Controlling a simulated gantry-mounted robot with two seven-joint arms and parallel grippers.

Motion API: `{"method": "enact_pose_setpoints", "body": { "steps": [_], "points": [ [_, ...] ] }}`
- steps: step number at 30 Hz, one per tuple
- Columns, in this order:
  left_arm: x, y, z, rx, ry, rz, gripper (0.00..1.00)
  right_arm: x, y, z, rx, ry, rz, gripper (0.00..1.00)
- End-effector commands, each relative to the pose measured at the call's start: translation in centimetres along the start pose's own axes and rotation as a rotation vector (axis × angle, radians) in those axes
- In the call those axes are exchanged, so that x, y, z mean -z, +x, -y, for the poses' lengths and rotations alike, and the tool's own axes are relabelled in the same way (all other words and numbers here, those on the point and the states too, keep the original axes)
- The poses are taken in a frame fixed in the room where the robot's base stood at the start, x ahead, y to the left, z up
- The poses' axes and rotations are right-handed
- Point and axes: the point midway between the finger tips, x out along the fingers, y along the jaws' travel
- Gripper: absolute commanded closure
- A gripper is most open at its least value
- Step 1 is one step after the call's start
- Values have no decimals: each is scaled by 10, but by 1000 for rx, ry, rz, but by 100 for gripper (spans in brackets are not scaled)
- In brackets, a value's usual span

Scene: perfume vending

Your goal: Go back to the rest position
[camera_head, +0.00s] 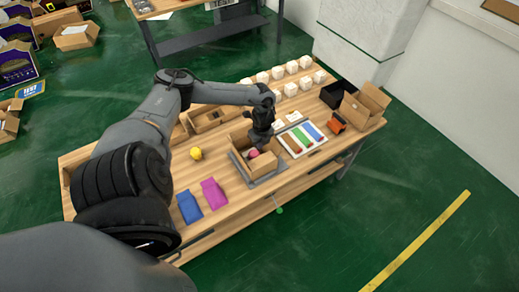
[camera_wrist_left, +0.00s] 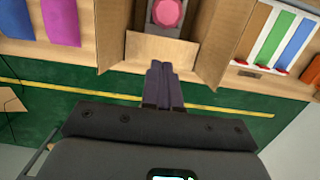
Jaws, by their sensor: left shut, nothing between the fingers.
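My left arm reaches in from the left in the head view. Its gripper (camera_head: 259,147) is above an open cardboard box (camera_head: 264,164) on the wooden table (camera_head: 225,218). In the left wrist view the gripper (camera_wrist_left: 158,68) is shut and empty, its fingertips near the box's front flap (camera_wrist_left: 161,48). A round pink-red item (camera_wrist_left: 167,13) is inside the box; it also shows in the head view (camera_head: 254,153). My right gripper is not in view.
A blue packet (camera_head: 189,207) and a magenta packet (camera_head: 214,194) lie left of the box, near a yellow object (camera_head: 196,154). A tray of coloured strips (camera_head: 302,138) lies right. Several white boxes (camera_head: 291,89) line the back. Another open carton (camera_head: 364,105) stands at the right end.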

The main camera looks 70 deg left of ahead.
Motion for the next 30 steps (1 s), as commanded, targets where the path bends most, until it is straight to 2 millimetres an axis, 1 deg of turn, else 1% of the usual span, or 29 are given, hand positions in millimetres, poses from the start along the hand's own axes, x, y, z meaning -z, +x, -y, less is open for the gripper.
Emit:
{"method": "enact_pose_setpoints", "body": {
  "steps": [1, 3, 6, 9, 12, 14, 16, 17, 19, 20, 23, 24, 26, 27, 29, 30],
  "points": [
    [-1, -9, 1, 2, 1, 0, 100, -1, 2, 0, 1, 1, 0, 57],
    [-1, -19, 0, 2, 1, 0, 100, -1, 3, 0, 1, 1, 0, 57],
    [-2, -30, 0, 1, 1, 1, 100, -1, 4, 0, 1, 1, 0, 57],
    [-2, -38, 0, 2, 0, 0, 100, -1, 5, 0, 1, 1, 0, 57],
    [-3, -41, -2, -3, 0, 0, 100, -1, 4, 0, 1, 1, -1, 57],
    [-4, -40, -7, -15, 1, 3, 100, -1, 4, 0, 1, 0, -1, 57],
    [1, -31, -17, -39, 6, -3, 100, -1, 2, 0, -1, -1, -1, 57],
    [5, -26, -23, -51, 10, -9, 100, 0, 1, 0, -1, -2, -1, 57],
    [19, -11, -39, -87, 19, -32, 100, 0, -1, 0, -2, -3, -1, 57],
    [28, -4, -47, -103, 23, -46, 100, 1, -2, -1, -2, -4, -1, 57],
    [68, 20, -78, -158, 48, -113, 100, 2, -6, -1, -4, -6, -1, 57],
    [89, 28, -90, -177, 60, -148, 100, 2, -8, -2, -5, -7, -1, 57],
    [124, 39, -110, -197, 77, -209, 100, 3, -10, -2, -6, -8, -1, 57],
    [151, 44, -123, -205, 86, -254, 100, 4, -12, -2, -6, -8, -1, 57],
    [192, 50, -142, -207, 96, -322, 100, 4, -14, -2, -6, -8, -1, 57],
    [220, 52, -154, -202, 98, -367, 100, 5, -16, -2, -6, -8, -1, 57]
  ]
}}
